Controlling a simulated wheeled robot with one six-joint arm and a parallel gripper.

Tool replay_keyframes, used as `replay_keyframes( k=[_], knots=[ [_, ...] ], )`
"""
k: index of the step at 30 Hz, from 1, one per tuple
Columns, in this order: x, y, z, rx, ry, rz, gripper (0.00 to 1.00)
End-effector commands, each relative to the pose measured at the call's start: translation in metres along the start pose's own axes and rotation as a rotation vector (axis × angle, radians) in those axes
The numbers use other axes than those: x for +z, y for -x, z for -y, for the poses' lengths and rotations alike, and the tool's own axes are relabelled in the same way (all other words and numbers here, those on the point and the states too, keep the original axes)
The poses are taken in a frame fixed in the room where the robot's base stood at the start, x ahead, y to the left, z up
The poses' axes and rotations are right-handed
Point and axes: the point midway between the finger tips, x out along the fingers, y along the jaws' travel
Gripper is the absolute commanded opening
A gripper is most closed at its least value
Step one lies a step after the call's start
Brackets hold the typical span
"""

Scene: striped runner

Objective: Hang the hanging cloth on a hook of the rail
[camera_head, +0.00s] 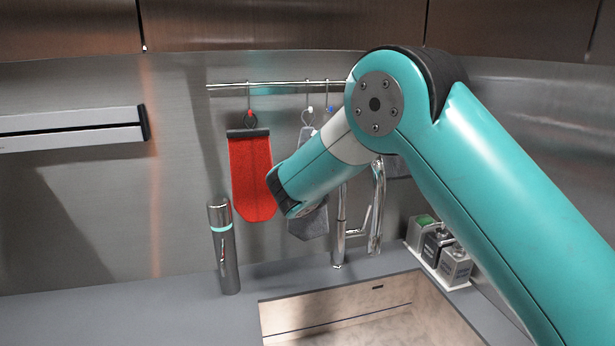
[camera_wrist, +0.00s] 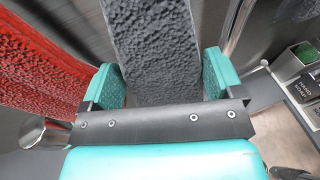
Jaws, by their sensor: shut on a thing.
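In the wrist view a grey textured cloth (camera_wrist: 155,45) runs between the teal fingers of my gripper (camera_wrist: 160,78), which is shut on it. In the head view the cloth's lower part (camera_head: 312,224) shows below my arm, its middle hidden behind the arm. Its top loop appears close to a white-tipped hook (camera_head: 310,108); I cannot tell whether it is on the hook. The rail (camera_head: 275,85) runs along the back wall. A blue-tipped hook (camera_head: 330,108) is to the right. A red cloth (camera_head: 252,178) hangs from a red-tipped hook (camera_head: 249,112).
A metal cylinder (camera_head: 224,250) stands on the counter (camera_head: 120,310) below the red cloth. A faucet (camera_head: 340,235) stands behind the sink (camera_head: 340,312). Several dispensers (camera_head: 455,265) sit in a tray at right. Another grey item (camera_head: 397,167) shows partly behind my arm.

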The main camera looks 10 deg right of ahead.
Motion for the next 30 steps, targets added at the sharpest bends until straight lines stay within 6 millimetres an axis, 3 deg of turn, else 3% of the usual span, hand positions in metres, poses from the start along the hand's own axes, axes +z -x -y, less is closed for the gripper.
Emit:
replay_keyframes(
  k=[5, 6, 8, 15, 19, 23, 30],
  knots=[
    [-0.004, 0.0, 0.0, 0.0, 0.003, -0.01, 0.61],
    [-0.005, 0.0, 0.0, 0.0, 0.003, -0.01, 0.88],
    [-0.005, 0.0, 0.0, -0.001, 0.003, -0.01, 1.0],
    [-0.004, 0.001, 0.0, 0.0, 0.002, -0.007, 1.0],
    [-0.004, 0.013, -0.001, 0.002, 0.001, -0.005, 1.0],
    [-0.006, 0.038, -0.001, 0.004, 0.002, -0.004, 1.0],
    [-0.006, 0.101, -0.002, 0.006, 0.002, -0.005, 1.0]
  ],
)
